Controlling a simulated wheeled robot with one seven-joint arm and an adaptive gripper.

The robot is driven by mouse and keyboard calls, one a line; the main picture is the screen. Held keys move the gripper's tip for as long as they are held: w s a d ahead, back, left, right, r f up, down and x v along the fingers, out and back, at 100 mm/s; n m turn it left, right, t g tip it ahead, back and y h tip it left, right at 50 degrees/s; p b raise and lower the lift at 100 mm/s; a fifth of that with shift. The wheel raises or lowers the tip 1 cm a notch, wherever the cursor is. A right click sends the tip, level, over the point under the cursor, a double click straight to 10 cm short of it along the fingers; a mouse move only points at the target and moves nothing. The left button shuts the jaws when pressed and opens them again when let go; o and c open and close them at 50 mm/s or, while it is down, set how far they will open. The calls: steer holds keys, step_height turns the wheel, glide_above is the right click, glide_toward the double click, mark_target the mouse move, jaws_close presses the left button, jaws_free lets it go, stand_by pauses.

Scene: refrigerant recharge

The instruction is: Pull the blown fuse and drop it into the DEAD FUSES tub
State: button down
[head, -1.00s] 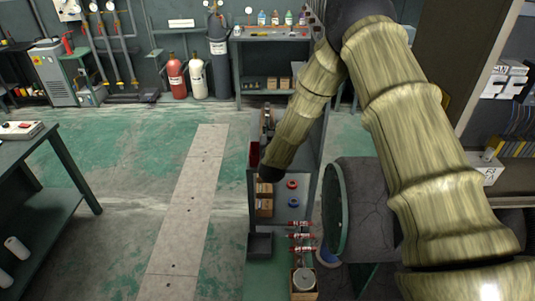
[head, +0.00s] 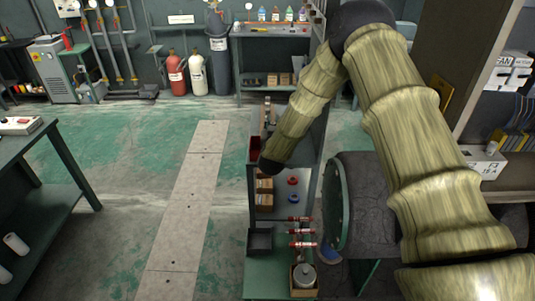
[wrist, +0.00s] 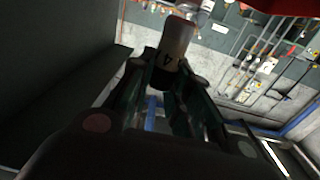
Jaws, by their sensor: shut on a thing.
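The fuse (wrist: 174,43), a pale cylinder with a dark "4" mark and a shiny end, is clasped at the tips of my gripper (wrist: 168,80) in the wrist view. Its far end points away from the gripper. A dark red, open-topped tub (head: 254,148) stands at the left edge of the narrow bench in the head view, beside the end of my arm. Its label cannot be read. A red surface (wrist: 290,6) crosses the top right corner of the wrist view; I cannot tell whether it is the tub. In the head view, my arm partly hides the bench.
The narrow bench (head: 263,278) carries several red-ended cylinders (head: 302,231), a dark tray (head: 260,240), and red and blue rings. A large dark cylinder (head: 375,215) stands to its right. Open floor (head: 130,175) lies to its left, before another table (head: 40,195).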

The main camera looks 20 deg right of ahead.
steer(key=shift+f, duration=0.3)
steer(key=c, duration=1.3)
jaws_free()
steer(key=shift+o, duration=0.2)
steer(key=v, duration=1.2)
